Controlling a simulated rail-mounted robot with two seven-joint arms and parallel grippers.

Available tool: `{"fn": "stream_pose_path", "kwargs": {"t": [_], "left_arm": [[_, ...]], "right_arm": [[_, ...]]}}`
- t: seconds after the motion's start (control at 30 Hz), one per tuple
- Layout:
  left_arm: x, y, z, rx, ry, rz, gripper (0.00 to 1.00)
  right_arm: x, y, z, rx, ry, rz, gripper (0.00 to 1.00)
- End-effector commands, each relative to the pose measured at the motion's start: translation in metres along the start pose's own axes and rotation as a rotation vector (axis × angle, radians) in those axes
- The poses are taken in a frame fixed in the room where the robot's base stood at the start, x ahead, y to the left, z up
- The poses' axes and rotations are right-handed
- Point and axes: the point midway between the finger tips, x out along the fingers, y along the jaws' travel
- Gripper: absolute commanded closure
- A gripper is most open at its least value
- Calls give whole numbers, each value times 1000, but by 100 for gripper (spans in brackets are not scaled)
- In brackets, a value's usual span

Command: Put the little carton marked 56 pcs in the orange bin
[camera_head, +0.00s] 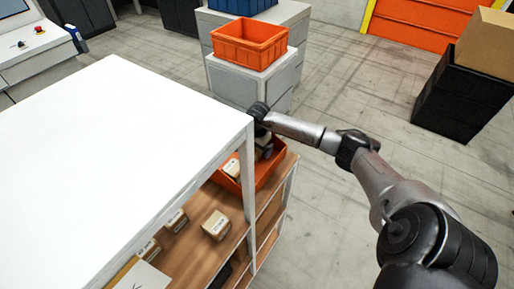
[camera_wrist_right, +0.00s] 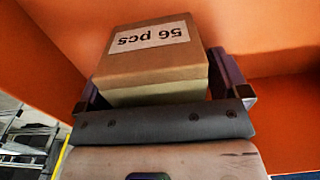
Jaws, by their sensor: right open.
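The little carton marked 56 pcs (camera_wrist_right: 150,60) shows in the right wrist view, its label upside down. It lies between the fingers of my right gripper (camera_wrist_right: 162,85), with orange walls around it. In the head view my right gripper (camera_head: 266,150) reaches into the orange bin (camera_head: 270,172) on the shelf's right end. A small carton with a white label (camera_head: 232,167) shows in this bin, partly hidden by the shelf post. My right gripper is open. My left gripper is out of view.
Several small cartons (camera_head: 216,225) stand on the wooden shelf (camera_head: 190,246) under a white top (camera_head: 105,150). A second orange bin (camera_head: 249,43) stands on a grey cabinet (camera_head: 250,84) behind. Black crates (camera_head: 462,93) stand at right; floor between is clear.

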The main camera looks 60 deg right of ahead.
Motion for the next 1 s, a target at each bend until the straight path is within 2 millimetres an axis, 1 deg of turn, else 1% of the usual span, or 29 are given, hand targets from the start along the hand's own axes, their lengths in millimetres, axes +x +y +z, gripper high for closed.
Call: {"fn": "stream_pose_path", "kwargs": {"t": [0.13,0.27,0.7,0.83,1.0], "left_arm": [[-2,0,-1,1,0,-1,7],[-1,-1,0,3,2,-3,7],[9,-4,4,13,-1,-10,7],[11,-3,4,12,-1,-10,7],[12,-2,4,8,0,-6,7]], "right_arm": [[-2,0,0,0,0,0,7],[-13,-1,-1,-1,3,-3,7],[-91,-1,-1,0,2,-4,7],[-107,0,0,0,1,-2,7],[-119,0,0,1,1,-1,7]]}}
